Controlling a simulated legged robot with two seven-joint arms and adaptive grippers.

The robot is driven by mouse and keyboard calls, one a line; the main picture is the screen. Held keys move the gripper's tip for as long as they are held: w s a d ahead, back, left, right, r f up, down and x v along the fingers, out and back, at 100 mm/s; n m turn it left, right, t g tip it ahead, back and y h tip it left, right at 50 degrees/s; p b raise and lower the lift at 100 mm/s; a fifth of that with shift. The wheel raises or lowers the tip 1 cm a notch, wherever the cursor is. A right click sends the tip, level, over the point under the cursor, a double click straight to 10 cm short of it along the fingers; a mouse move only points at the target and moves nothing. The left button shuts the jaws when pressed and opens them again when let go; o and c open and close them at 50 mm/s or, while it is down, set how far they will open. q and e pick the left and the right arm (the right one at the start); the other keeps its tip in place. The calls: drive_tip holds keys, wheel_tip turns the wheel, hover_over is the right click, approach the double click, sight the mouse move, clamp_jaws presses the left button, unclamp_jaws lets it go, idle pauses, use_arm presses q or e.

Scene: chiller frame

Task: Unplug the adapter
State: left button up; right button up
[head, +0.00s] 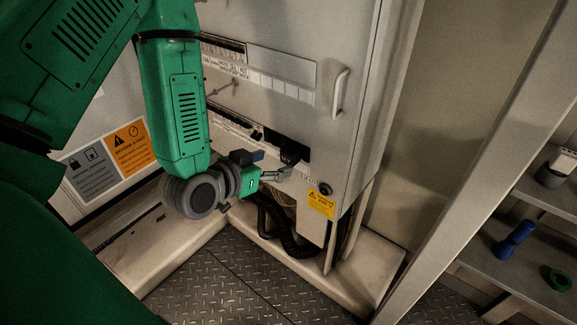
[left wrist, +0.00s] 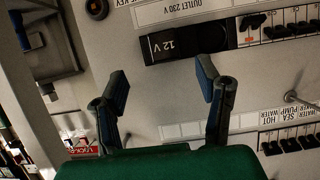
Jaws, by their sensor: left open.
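The adapter (head: 288,146) appears as a dark block on the lower front of the pale cabinet. In the left wrist view a black block marked "12 V" (left wrist: 185,42), upside down, seems to be the same thing, set against the panel. My left gripper (head: 284,172) is just below it in the head view. In the left wrist view my left gripper (left wrist: 162,82) has its two fingers spread with nothing between them. The fingertips appear short of the block, apart from it. The adapter's plug contacts are hidden. My right gripper is not in view.
Rows of black switches (left wrist: 280,25) sit beside the block. A cabinet handle (head: 339,92) and a yellow warning label (head: 321,204) are close by. Black hoses (head: 275,228) hang below. Shelves (head: 535,235) with a blue object stand at right. The plated floor (head: 240,285) is clear.

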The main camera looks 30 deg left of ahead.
sight(285, 156)
use_arm(q)
drive_tip(key=x, duration=0.3)
drive_tip(key=a+x, duration=0.1)
drive_tip(key=x, duration=0.1)
drive_tip(key=shift+w+f, duration=0.15)
drive_tip(key=shift+w, duration=0.15)
drive_tip(key=shift+w+f, duration=0.25)
drive_tip(key=shift+w, duration=0.3)
drive_tip(key=shift+d+r, duration=0.1)
drive_tip(key=shift+d, duration=0.2)
drive_tip(key=c, duration=1.3)
drive_tip(key=o, duration=0.3)
drive_tip(key=shift+a, duration=0.15)
clamp_jaws()
drive_tip(key=shift+s+a, duration=0.15)
drive_tip(key=shift+s, duration=2.3)
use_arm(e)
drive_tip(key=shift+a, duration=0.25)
